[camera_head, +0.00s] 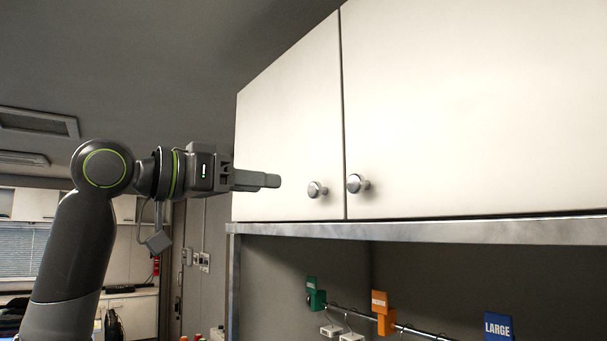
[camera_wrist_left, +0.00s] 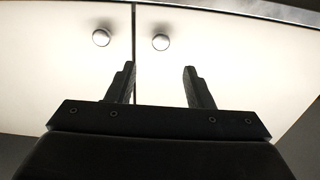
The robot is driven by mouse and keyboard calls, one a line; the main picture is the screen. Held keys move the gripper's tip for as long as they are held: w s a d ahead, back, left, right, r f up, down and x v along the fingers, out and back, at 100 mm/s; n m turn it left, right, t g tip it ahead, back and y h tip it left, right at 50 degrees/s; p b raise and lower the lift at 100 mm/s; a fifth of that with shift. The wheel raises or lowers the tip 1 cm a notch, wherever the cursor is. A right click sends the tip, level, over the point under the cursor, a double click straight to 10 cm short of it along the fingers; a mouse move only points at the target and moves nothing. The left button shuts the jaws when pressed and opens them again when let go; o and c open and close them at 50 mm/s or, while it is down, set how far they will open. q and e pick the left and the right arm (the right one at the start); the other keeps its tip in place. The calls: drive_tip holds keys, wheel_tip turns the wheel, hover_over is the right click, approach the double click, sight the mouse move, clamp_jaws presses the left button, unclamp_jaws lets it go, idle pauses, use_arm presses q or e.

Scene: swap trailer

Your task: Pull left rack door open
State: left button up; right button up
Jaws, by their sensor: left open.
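The left rack door (camera_head: 290,140) is a white cabinet panel, shut flush beside the right door (camera_head: 470,110). Its round silver knob (camera_head: 317,189) is at its lower right corner. The right door's knob (camera_head: 356,184) is just across the seam. My left gripper (camera_head: 272,181) is to the left of the left door's knob, apart from it and empty. In the left wrist view its two fingers (camera_wrist_left: 158,86) stand apart, with both the knobs (camera_wrist_left: 101,37) and (camera_wrist_left: 161,42) beyond the fingertips. The right gripper shows in neither view.
A grey shelf edge (camera_head: 430,231) runs under the doors. Below it hang green (camera_head: 316,294), orange (camera_head: 381,312) and blue (camera_head: 498,326) size tags on a rail. Open room lies to the left of the cabinet, with a window (camera_head: 24,250) at the back.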

sight(312, 188)
use_arm(q)
drive_tip(key=p+x, duration=0.3)
drive_tip(key=x, duration=0.5)
drive_tip(key=shift+r, duration=0.15)
drive_tip(key=shift+w+d+f+p, duration=0.2)
drive_tip(key=shift+w+d+p, duration=0.25)
drive_tip(key=shift+d, duration=0.05)
drive_tip(key=shift+c, duration=0.5)
clamp_jaws()
